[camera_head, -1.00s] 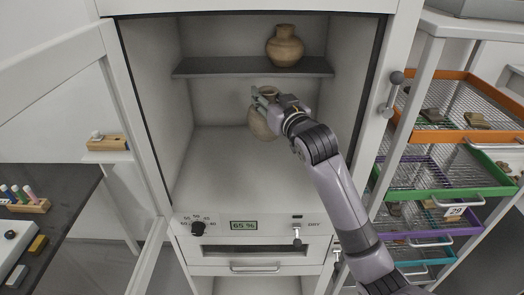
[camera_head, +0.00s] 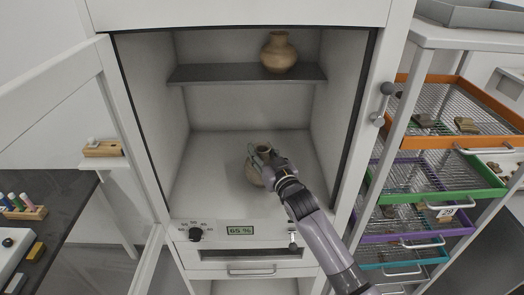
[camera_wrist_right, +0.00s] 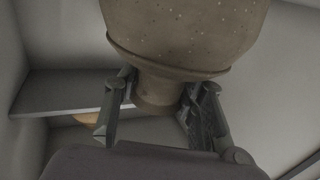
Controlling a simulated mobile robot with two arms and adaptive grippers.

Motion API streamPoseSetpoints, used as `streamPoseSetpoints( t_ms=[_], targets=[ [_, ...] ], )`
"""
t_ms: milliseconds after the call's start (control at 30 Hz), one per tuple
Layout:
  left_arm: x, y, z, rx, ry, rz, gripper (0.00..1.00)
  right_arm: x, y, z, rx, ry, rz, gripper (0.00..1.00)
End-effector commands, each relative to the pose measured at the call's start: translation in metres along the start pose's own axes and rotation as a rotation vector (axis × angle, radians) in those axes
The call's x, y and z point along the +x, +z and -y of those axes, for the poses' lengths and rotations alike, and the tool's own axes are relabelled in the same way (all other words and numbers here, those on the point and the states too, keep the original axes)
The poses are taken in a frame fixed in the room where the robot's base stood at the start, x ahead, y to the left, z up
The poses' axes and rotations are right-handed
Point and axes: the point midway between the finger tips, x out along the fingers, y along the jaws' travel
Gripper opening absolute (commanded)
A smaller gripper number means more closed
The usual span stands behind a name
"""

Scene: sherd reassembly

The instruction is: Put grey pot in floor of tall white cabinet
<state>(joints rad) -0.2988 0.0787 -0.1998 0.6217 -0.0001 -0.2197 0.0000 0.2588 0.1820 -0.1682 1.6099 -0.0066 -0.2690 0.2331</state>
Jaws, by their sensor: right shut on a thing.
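The grey pot (camera_head: 252,176), brownish-grey in the head view, is inside the tall white cabinet (camera_head: 237,12), below its shelf. My right gripper (camera_head: 262,158) is shut on the pot's neck, reaching in from the lower right and hiding part of the pot. In the right wrist view the pot (camera_wrist_right: 185,35) fills the upper middle, its neck between the two fingers (camera_wrist_right: 158,98). The pot looks upright over the cabinet floor (camera_head: 205,195); I cannot tell whether its base touches it. My left gripper is not in view.
A tan pot (camera_head: 279,54) stands on the dark shelf (camera_head: 210,75) above. The cabinet's door (camera_head: 45,75) is open at left. The floor around the held pot is clear. A rack with coloured trays (camera_head: 440,145) stands at right, a dark bench (camera_head: 60,215) at left.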

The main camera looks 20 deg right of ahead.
Motion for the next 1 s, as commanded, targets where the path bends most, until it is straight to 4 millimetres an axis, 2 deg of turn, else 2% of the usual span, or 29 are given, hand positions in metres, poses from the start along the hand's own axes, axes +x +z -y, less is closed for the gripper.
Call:
streamPoseSetpoints(
  t_ms=[233, 267, 533, 900, 1000],
  targets=[
    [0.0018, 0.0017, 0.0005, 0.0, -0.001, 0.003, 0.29, 0.0002, 0.0004, 0.0001, 0.0, 0.0, -0.003, 0.0],
    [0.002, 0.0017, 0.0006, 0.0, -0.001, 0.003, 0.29, 0.0, 0.0024, 0.0, 0.0, 0.0, 0.0, 0.38],
    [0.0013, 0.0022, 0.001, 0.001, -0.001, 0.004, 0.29, 0.0, 0.0016, 0.0, 0.0, 0.0, 0.001, 0.56],
    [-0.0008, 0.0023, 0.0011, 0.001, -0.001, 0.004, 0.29, -0.0002, -0.0022, 0.0001, 0.0, 0.0, 0.0, 0.57],
    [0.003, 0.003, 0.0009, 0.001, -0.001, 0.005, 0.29, -0.0088, 0.0018, -0.0002, 0.0, 0.0, 0.002, 0.57]
  ],
)
